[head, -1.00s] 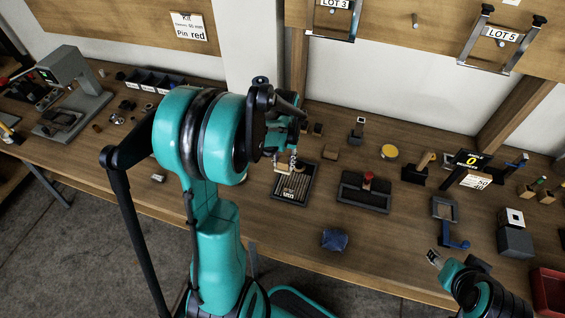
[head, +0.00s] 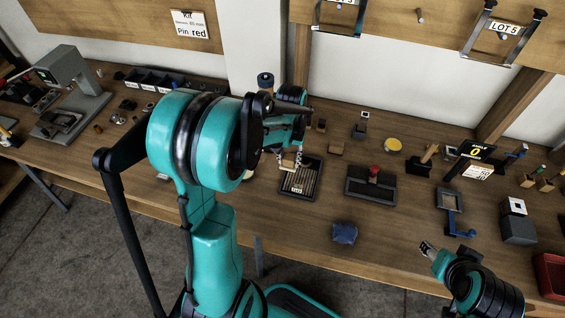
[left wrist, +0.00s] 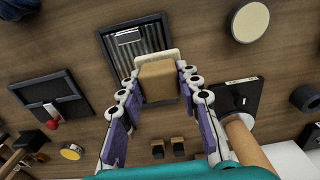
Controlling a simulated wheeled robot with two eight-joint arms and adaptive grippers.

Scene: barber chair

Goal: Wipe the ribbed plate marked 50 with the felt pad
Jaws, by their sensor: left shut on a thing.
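The ribbed plate (head: 299,183) is a dark-framed tray with light ribs and a small label at its near end; the label's number is too small to read. It also shows in the left wrist view (left wrist: 158,52). My left gripper (left wrist: 158,85) is shut on a tan block with a pale felt pad (left wrist: 157,54) along its lower face. The pad is over the plate's far end in the head view (head: 287,168); whether it touches the ribs I cannot tell. My right gripper (head: 428,249) is above the bench's front edge, away from the plate; its finger gap is unclear.
A dark tray with a red knob (head: 371,187) stands right of the plate. A blue crumpled cloth (head: 344,233) lies nearer the front. Bench space before the plate is clear.

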